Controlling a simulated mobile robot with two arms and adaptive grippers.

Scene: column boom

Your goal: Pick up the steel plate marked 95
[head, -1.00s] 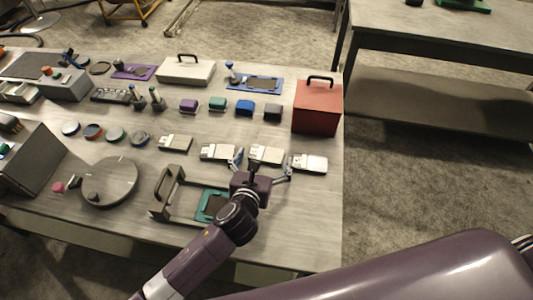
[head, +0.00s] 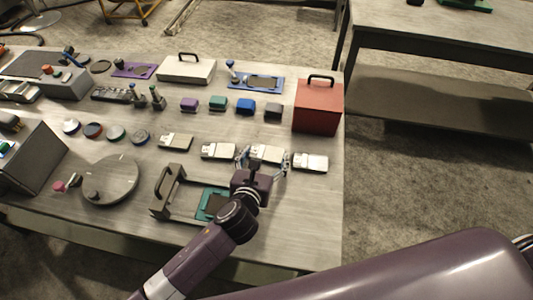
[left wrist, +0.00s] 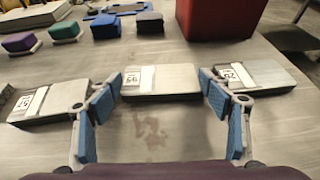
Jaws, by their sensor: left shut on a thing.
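The steel plate (left wrist: 165,79), with a white label that appears to read 95, lies across the middle of the left wrist view. In the head view the same plate (head: 267,153) is in the row of plates on the table. My left gripper (head: 263,159) is over it with a finger at each end. In the left wrist view the blue-padded fingers of the left gripper (left wrist: 159,82) are shut on the plate's two ends. The plate appears to be at table level; I cannot tell any gap beneath it. My right gripper is not in view.
Similar plates lie close on both sides, one at left (left wrist: 50,102) and one at right (left wrist: 262,76). A red box (head: 317,107) stands behind at right. A grey handled frame (head: 170,190) with a teal pad is near my left arm. Small coloured blocks stand behind.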

